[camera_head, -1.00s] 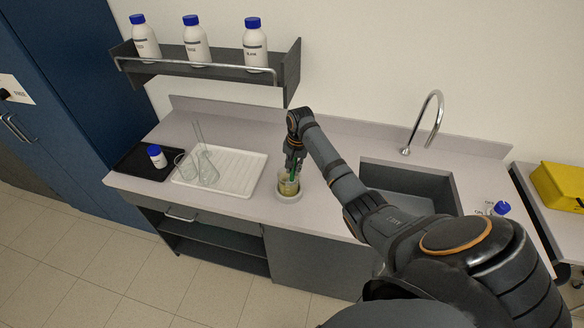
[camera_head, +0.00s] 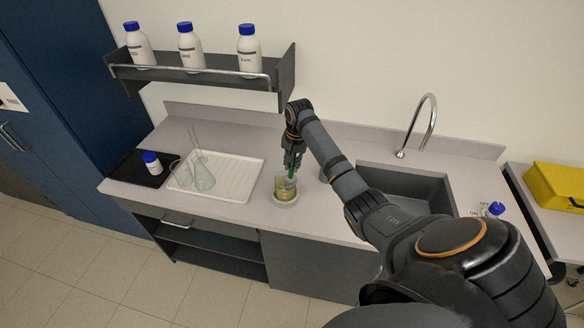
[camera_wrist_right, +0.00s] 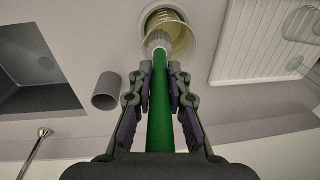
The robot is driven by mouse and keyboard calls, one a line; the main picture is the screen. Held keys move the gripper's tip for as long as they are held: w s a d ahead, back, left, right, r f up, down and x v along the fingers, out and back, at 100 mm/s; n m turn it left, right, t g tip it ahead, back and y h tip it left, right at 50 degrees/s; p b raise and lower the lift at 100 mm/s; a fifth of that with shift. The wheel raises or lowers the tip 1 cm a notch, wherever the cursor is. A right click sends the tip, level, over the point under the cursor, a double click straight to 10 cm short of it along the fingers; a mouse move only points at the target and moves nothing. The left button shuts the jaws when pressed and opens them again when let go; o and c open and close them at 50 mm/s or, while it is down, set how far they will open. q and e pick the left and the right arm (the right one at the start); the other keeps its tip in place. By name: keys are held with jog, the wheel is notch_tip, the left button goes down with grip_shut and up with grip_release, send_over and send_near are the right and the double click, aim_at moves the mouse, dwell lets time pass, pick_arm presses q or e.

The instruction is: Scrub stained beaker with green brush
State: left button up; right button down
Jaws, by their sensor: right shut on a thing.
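My right gripper (camera_head: 292,160) is shut on the green handle of the brush (camera_head: 291,172) and holds it upright above the beaker. In the right wrist view the green brush (camera_wrist_right: 161,115) runs between the fingers (camera_wrist_right: 158,80), with pale bristles at its far end. The stained beaker (camera_head: 284,188) is clear glass with a yellow-brown tint and stands on a round pale base on the counter. It also shows in the right wrist view (camera_wrist_right: 178,35), with the bristles over or in its mouth; how deep they sit I cannot tell. My left gripper is not in view.
A white ribbed drying tray (camera_head: 237,181) with glass flasks lies left of the beaker, beside a black mat with a bottle. A grey cup (camera_wrist_right: 106,91) stands between beaker and sink (camera_head: 425,187). A shelf (camera_head: 220,82) with bottles hangs above.

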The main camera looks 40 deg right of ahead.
aim_at(290, 179)
jog(key=shift+f+b, duration=0.35)
jog(key=shift+f, duration=1.65)
jog(key=shift+a, duration=0.1)
jog(key=shift+w+a+r+p, duration=0.1)
jog(key=shift+w+a+p, duration=0.2)
jog(key=shift+a, duration=0.1)
jog(key=shift+w+a, duration=0.1)
jog(key=shift+a, duration=0.15)
